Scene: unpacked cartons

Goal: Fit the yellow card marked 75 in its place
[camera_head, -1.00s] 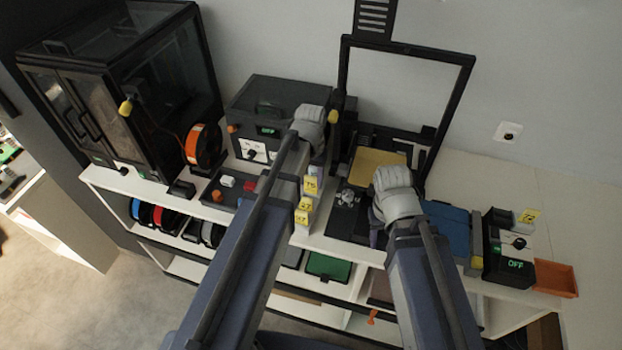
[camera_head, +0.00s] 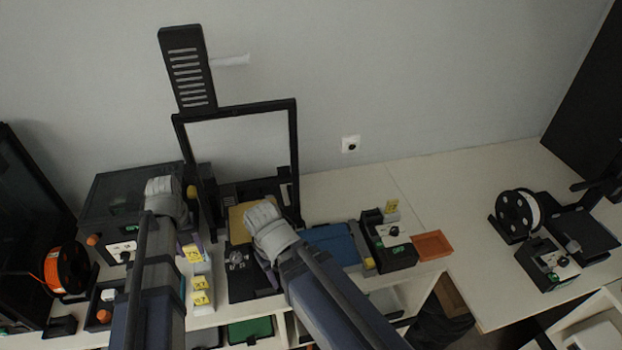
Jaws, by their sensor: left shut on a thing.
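The yellow card marked 75 (camera_head: 192,253) shows just below and right of my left wrist, over the bench's front part. My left gripper (camera_head: 183,242) is shut on this card; my forearm and wrist hide most of its fingers. Two more yellow cards, a middle one (camera_head: 199,283) and a front one (camera_head: 201,299), stand in pale holders nearer the bench's front edge. Another yellow card (camera_head: 391,206) stands behind the black device with the green display. My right gripper (camera_head: 268,273) points down by the yellow plate (camera_head: 237,217); its fingers are mostly hidden.
A black open-frame machine (camera_head: 296,160) stands behind my arms. A dark box machine (camera_head: 120,205) is at left, with an orange spool (camera_head: 66,268) beside it. A blue mat (camera_head: 330,243), a black device (camera_head: 388,250) and an orange tray (camera_head: 432,246) lie right.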

